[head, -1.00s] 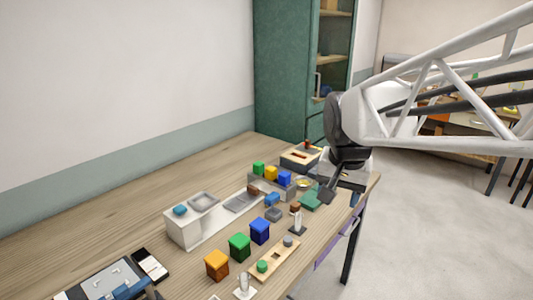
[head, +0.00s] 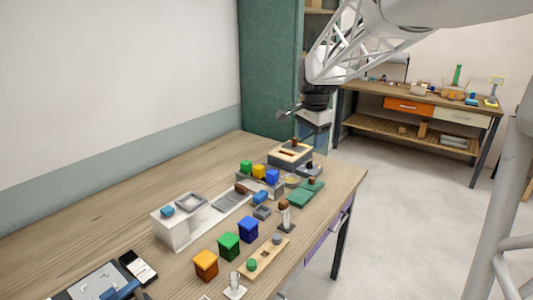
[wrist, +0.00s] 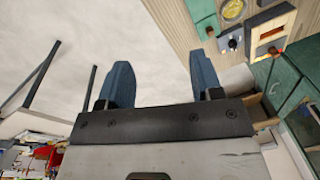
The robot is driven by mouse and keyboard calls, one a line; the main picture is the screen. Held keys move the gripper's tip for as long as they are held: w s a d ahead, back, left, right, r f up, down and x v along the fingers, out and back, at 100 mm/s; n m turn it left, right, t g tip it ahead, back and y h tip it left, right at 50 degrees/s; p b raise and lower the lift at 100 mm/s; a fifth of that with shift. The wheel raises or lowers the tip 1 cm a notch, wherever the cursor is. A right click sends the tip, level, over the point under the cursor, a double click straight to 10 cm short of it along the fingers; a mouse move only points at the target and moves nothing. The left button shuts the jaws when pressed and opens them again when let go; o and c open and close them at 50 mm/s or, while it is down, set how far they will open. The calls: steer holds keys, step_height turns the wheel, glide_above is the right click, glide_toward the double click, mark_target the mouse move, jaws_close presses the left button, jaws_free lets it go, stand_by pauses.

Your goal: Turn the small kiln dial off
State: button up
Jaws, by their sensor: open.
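The kiln (head: 290,153) is a low box with a pale top and a dark slot, at the far end of the bench in the head view. In the wrist view the kiln (wrist: 270,37) has an orange glowing opening. A small dark dial (wrist: 232,43) on a grey plate sits beside it; this looks like the dark piece (head: 309,168) right of the kiln in the head view. The dial's setting is too small to read. My gripper (head: 282,113) is open and empty, above and apart from the kiln. Its two blue fingers (wrist: 160,65) are over floor in the wrist view.
A green mat (head: 304,194) and a yellow dish (head: 292,180) lie near the dial. A grey rack (head: 262,186) with coloured blocks stands in front of the kiln. A green cabinet (head: 268,70) rises behind the bench.

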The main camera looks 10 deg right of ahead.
steer(key=w+d+f+m, duration=0.2)
steer(key=w+d+m, duration=0.1)
steer(key=w, duration=0.7)
steer(key=m+g, duration=0.1)
steer(key=m, duration=1)
glide_toward(310, 161)
steer(key=shift+s+a+f, duration=0.1)
steer(key=shift+s+f, duration=0.05)
steer(key=shift+f, duration=0.1)
steer(key=shift+w+f, duration=0.35)
steer(key=shift+f, duration=3.9)
steer(key=shift+c, duration=0.2)
